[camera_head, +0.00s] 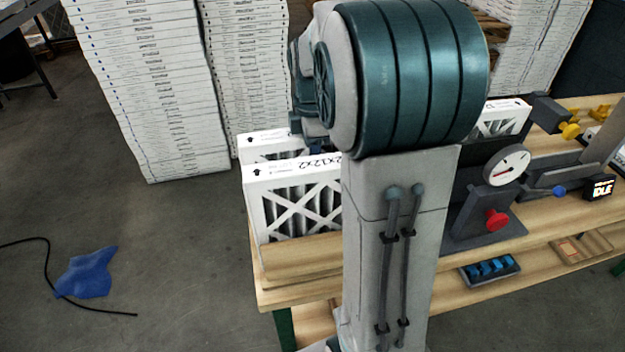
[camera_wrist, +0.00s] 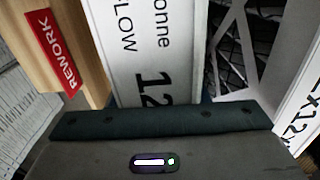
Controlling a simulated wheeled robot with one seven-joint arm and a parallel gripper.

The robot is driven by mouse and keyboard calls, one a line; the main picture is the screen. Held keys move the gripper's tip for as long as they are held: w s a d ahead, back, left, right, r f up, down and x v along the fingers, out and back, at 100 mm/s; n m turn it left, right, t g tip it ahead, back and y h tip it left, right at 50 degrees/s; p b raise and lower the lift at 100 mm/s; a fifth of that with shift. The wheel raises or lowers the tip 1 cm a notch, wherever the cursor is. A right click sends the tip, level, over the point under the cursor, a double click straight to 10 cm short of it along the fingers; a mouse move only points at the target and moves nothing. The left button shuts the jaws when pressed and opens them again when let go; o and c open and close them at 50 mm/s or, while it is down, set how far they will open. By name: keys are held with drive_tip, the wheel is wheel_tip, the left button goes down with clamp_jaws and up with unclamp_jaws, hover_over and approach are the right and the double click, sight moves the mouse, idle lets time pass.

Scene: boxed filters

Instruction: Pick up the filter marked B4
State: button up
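White-framed boxed filters with black pleats and X-shaped struts stand on the wooden bench. The front filter (camera_head: 295,205) bears the print "2x12x2", and another filter (camera_head: 270,146) stands just behind it. A third filter (camera_head: 502,118) shows partly, right of my arm. No B4 mark is readable. In the wrist view a filter frame (camera_wrist: 143,45) printed "onne", "FLOW" and "12" lies close to my gripper (camera_wrist: 165,121). Another printed filter edge (camera_wrist: 302,125) is at the right. My gripper shows as a dark teal bar; its fingertips and any grip are hidden. My arm hides much of the bench.
A red REWORK sign (camera_wrist: 52,52) is on wood beside the filter. A dial gauge fixture (camera_head: 506,165) with a red knob (camera_head: 496,220) stands right of my arm. Tall stacks of white boxes (camera_head: 150,85) stand behind. A blue cloth (camera_head: 86,273) and black cable lie on the floor.

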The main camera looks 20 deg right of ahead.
drive_tip(key=c, duration=0.5)
drive_tip(key=shift+r, duration=0.1)
